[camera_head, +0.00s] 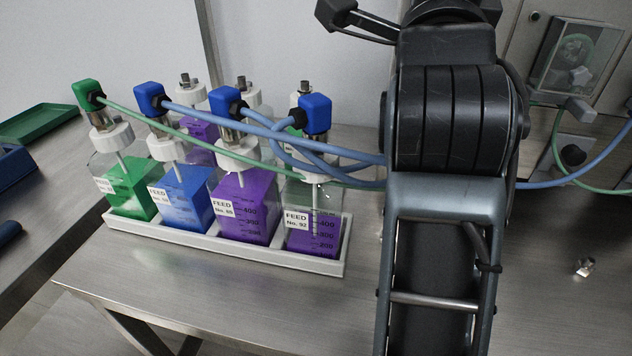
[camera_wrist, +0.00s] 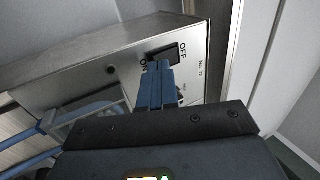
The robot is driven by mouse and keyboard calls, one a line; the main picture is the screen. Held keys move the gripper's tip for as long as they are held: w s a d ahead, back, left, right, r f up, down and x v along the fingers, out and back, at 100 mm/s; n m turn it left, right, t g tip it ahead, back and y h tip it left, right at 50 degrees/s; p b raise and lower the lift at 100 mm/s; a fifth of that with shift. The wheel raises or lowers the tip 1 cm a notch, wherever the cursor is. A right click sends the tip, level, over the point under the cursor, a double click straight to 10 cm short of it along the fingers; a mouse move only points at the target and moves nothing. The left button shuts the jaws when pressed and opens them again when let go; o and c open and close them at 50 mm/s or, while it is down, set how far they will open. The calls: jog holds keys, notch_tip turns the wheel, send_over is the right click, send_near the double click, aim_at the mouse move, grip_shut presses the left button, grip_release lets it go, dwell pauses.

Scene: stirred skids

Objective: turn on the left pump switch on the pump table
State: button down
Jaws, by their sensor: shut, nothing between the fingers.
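The pump switch (camera_wrist: 163,54) is a dark rocker on the face of a metal pump housing (camera_wrist: 100,62) in the wrist view. An OFF label is at its right end and an ON label at its left. My gripper (camera_wrist: 157,68) is shut, its blue fingertips at the lower edge of the switch. I cannot tell whether they touch it. The fingers hide part of the panel below, and which way the rocker is tilted is unclear. In the head view, part of a pump (camera_head: 576,58) with a clear window shows at the upper right. My arm hides the gripper there.
A white tray (camera_head: 225,251) holds bottles with green, blue and purple liquid. Blue hoses (camera_head: 330,157) and a green hose (camera_head: 225,149) run from them behind my arm to the right. A small metal fitting (camera_head: 585,266) lies on the table. A green tray (camera_head: 38,123) sits far left.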

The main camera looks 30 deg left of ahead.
jog(key=shift+w+a, duration=0.2)
jog(key=shift+w, duration=0.45)
jog(key=shift+s+b, duration=0.15)
jog(key=shift+b, duration=0.15)
jog(key=shift+s+d+b, duration=0.2)
jog(key=shift+s+b, duration=0.1)
jog(key=shift+s, duration=0.25)
jog(key=shift+r, duration=0.2)
jog(key=shift+r+p, duration=0.8)
jog(key=shift+r, duration=0.5)
